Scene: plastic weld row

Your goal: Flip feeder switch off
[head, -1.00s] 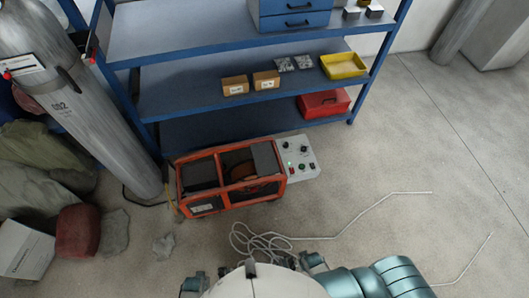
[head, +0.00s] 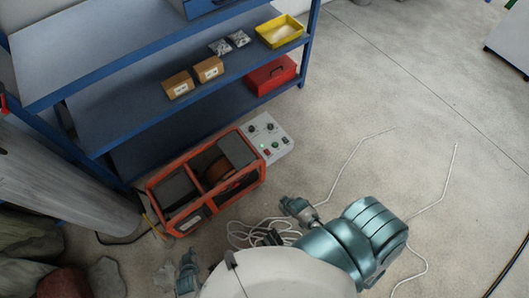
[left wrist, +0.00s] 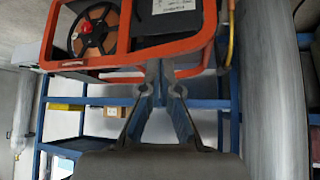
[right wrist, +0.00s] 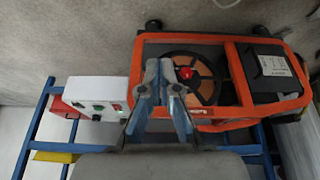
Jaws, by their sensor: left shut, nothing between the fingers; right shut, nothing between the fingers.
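The orange-framed wire feeder (head: 207,178) stands on the floor in front of the shelf. Its grey control box (head: 282,152) has dark knobs, a lit green lamp and a red switch (head: 267,152); I cannot tell which control is the feeder switch or its position. The box also shows in the right wrist view (right wrist: 98,88), left of my right gripper (right wrist: 166,82), which is shut and empty before the feeder. My left gripper (left wrist: 162,80) is shut and empty, pointing at the feeder frame. In the head view the left gripper (head: 184,273) is at the bottom, apart from the feeder.
A blue shelf (head: 130,120) behind holds cardboard boxes (head: 193,77), a yellow tray (head: 264,37) and a red case (head: 270,75). White cable (head: 255,236) lies coiled near the feeder. Floor at right is mostly clear.

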